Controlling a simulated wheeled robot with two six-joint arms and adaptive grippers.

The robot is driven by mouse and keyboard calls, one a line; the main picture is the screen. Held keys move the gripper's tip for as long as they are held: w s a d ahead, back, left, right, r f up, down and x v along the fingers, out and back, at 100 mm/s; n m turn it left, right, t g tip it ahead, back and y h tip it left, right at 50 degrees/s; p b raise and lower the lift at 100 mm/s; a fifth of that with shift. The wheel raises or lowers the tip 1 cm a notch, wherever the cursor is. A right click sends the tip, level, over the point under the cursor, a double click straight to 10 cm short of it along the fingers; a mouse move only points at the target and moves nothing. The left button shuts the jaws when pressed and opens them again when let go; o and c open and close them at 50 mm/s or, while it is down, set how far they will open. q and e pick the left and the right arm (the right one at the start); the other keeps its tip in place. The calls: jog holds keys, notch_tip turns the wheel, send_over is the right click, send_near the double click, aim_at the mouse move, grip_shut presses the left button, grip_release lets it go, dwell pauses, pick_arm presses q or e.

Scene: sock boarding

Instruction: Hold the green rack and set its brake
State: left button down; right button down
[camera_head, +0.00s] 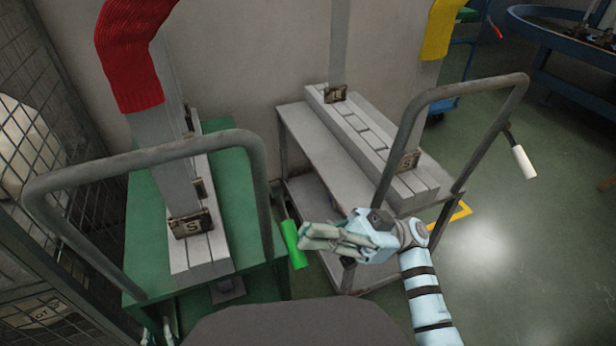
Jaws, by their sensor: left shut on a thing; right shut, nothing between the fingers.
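The green rack (240,178) stands at the left, with a grey tube handle (150,155) across its near side. Its brake lever has a bright green grip (294,245) at the rack's right front corner. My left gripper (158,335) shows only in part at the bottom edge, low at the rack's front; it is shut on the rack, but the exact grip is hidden. My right gripper (305,238) is shut and empty, its fingertips just right of the green grip. I cannot tell whether they touch it.
A red sock (130,55) covers a board on the green rack. A grey rack (290,115) stands to the right, with a white-gripped lever (523,162) and a yellow sock (441,30). A wire mesh cage (40,150) is close on the left. The floor at right is clear.

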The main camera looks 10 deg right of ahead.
jog(key=w+d+f, duration=0.1)
jog(key=w+d, duration=0.2)
jog(key=d, duration=0.6)
pick_arm(q)
jog(key=c, duration=1.3)
grip_release()
jog(key=shift+c, duration=0.2)
jog(key=shift+s, duration=0.1)
